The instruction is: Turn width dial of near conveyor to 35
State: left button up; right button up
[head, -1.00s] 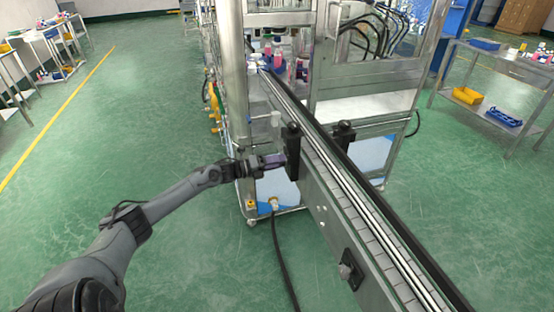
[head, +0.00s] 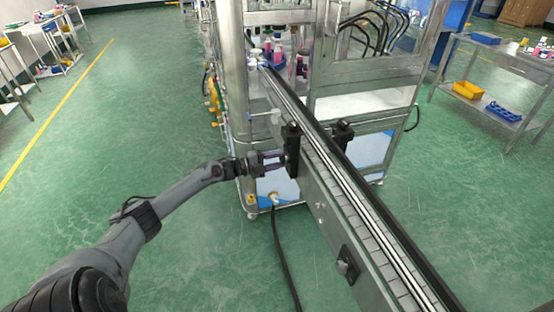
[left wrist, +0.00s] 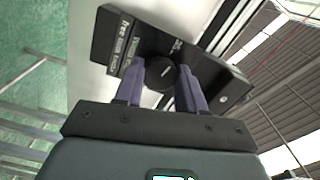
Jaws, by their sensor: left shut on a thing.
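The near conveyor (head: 345,212) runs from the front right up to the machine. A black block (head: 292,141) is mounted on its left side. In the left wrist view this block is a black panel (left wrist: 208,72) with white lettering, and the round black width dial (left wrist: 161,73) sits on it. My left gripper (head: 284,159) reaches the block from the left. Its two purple fingers (left wrist: 165,78) are shut on the dial, one on each side. The dial's setting is too small to read. In the head view the dial itself cannot be made out. My right gripper is not in view.
A second black block (head: 343,133) stands on the conveyor's far side. A black switch box (head: 347,264) is lower on the near side. A dark cable (head: 283,260) runs along the floor below my left arm. The green floor to the left is open.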

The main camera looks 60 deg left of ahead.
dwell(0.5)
pick_arm(q)
jog(key=o, duration=1.1)
jog(key=shift+c, duration=0.2)
jog(key=shift+s, duration=0.15)
jog(key=p+v, duration=0.3)
jog(key=v, duration=0.7)
jog(key=shift+s, duration=0.25)
jog(key=shift+a, duration=0.1)
